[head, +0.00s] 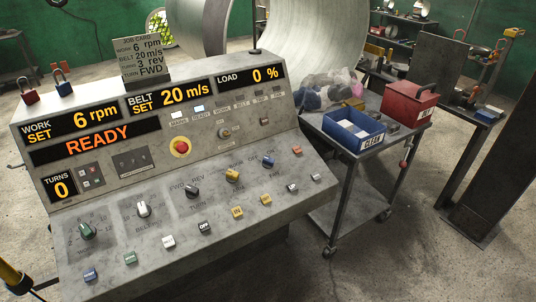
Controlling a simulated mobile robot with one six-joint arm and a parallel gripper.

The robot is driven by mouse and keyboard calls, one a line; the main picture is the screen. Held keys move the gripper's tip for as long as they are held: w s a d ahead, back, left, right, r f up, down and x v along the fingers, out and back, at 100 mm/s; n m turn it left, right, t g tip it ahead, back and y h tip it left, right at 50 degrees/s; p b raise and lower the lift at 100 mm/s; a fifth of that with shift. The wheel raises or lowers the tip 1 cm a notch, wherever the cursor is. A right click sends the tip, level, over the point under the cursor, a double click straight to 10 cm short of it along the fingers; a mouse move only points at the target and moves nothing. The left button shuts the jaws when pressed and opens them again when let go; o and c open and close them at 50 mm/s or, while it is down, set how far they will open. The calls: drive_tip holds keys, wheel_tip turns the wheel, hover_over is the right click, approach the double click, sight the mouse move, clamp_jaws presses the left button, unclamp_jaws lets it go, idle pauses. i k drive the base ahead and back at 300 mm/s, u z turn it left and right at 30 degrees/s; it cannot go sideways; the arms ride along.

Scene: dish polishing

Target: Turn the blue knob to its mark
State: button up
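The blue knob (268,160) is the rightmost in the row of coloured knobs on the sloping lower face of the grey control console (150,262). Small lettering sits around it, too small to read surely, and I cannot make out its exact pointer angle or its mark. To its left are a yellow knob (232,174), a black knob (192,190), a white knob (143,208) and a green knob (87,231). My gripper is not in view, and nothing touches the blue knob.
Push buttons run along the console's front edge, including a blue one (90,274). A red emergency button (180,147) sits above. The display (100,138) reads READY. A cart (338,190) with a blue bin (352,131) and red toolbox (408,104) stands right. Floor right is open.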

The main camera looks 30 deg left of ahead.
sight(267, 162)
drive_tip(key=z, duration=0.95)
drive_tip(key=k, duration=0.15)
drive_tip(key=u, duration=3.5)
drive_tip(key=i, duration=0.6)
drive_tip(key=u, duration=0.2)
